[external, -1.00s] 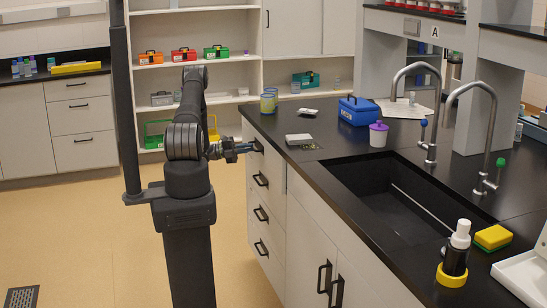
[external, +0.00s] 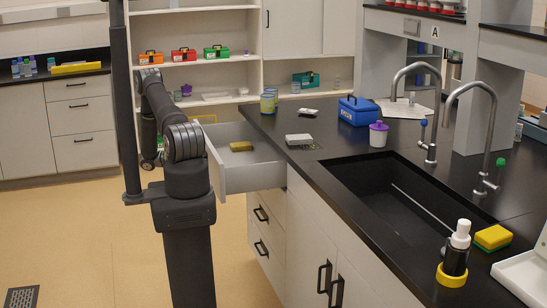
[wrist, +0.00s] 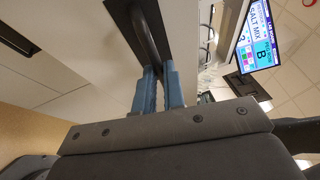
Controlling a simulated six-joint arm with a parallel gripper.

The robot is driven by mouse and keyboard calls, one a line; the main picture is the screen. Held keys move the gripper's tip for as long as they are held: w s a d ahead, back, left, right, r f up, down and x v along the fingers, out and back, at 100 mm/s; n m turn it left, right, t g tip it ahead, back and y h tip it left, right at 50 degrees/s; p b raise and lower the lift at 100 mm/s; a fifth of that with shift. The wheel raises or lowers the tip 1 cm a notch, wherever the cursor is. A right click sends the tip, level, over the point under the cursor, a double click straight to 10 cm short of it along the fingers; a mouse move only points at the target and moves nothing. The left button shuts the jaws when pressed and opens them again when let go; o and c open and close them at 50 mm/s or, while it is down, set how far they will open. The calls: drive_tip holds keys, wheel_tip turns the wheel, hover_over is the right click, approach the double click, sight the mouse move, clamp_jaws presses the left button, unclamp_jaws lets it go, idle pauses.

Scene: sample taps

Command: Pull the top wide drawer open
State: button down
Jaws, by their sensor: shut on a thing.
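The top wide drawer (external: 255,178) stands pulled far out of the white cabinet under the black worktop, its inside open to view. A yellow block, perhaps a sponge (external: 240,146), lies in it. In the wrist view the blue fingers of my gripper (wrist: 159,88) are shut on the drawer's black handle (wrist: 148,40), in front of the pale drawer front (wrist: 185,35). In the external view my gripper is hidden behind my arm and the drawer front.
More drawers with black handles (external: 261,214) sit below, shut. The worktop holds a sink (external: 400,205), a blue box (external: 358,110) and a purple-lidded jar (external: 378,134). Shelves stand at the back.

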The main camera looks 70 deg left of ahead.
drive_tip(key=shift+s, duration=1.75)
drive_tip(key=c, duration=1.5)
unclamp_jaws()
